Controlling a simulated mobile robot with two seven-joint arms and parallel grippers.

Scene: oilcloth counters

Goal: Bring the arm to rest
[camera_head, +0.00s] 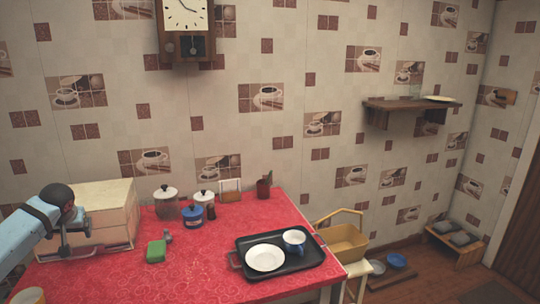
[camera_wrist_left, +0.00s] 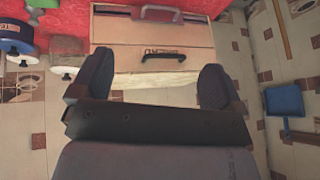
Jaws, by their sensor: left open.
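My left arm (camera_head: 30,236) reaches in from the left edge, over the red counter. My left gripper (camera_head: 76,232) is in front of the wooden bread box (camera_head: 112,204). In the left wrist view my left gripper (camera_wrist_left: 156,78) has its two dark fingers wide apart with nothing between them. The bread box (camera_wrist_left: 205,62), with a dark handle and lettering, lies beyond the fingers. Whether the fingers touch the box is unclear. My right gripper is not in view.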

